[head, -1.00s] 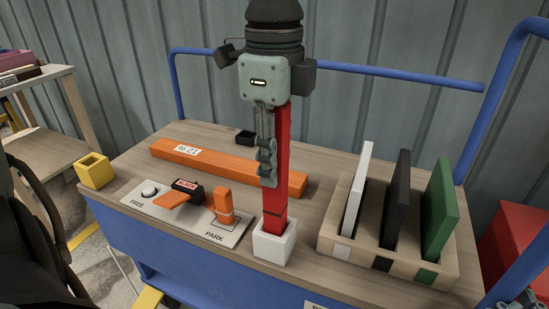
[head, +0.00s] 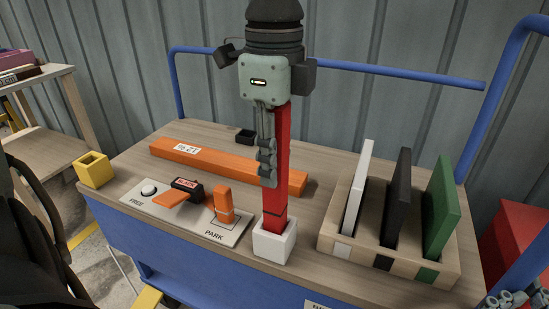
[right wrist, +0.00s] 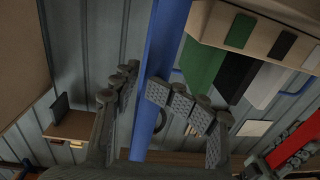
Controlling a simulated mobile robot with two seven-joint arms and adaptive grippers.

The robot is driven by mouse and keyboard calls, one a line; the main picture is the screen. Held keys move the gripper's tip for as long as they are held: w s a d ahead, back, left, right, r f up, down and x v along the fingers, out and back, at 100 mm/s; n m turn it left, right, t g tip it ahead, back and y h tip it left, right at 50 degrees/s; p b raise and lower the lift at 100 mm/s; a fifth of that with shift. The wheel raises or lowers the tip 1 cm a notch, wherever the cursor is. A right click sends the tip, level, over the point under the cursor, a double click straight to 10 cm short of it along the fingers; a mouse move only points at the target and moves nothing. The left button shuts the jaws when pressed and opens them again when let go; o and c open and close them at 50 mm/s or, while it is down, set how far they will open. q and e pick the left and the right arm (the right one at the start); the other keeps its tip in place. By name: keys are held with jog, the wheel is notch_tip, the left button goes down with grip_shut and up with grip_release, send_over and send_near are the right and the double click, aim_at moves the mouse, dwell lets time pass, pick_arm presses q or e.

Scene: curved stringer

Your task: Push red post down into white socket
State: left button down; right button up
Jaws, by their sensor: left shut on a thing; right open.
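The red post (head: 282,150) stands nearly upright with its lower end in the mouth of the white socket (head: 274,245). A dark line crosses the post a little above the socket rim. How deep the post sits is hidden by the socket walls. My left gripper (head: 267,165) comes down from above and is shut on the post's upper part. My right gripper (head: 512,300) is in the bottom right corner, well away from the post. In the right wrist view its fingers (right wrist: 143,88) are open, with a blue rail running between or behind them.
A wooden rack (head: 335,245) with white, black and green plates stands right of the socket. A lever panel (head: 160,210) lies to the left, and an orange bar (head: 225,167) lies behind. Blue rails (head: 400,75) border the cart.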

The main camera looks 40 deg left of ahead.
aim_at(515, 278)
jog(key=shift+a+r+y, duration=0.25)
jog(key=shift+r+y, duration=0.05)
jog(key=shift+r, duration=0.25)
jog(key=shift+s+a+r+t+y+b, duration=0.1)
jog(key=shift+a+r+t+y+b, duration=0.05)
jog(key=shift+r+t, duration=0.25)
jog(key=shift+s+a+r+t+y+b, duration=0.15)
jog(key=shift+r+t, duration=0.15)
jog(key=shift+r, duration=0.2)
jog(key=shift+s+a+r+t, duration=0.15)
jog(key=shift+r+t, duration=0.15)
jog(key=shift+r, duration=0.35)
jog(key=shift+s+a+r+t+y, duration=0.2)
jog(key=shift+r+t+y, duration=0.2)
jog(key=shift+r, duration=0.25)
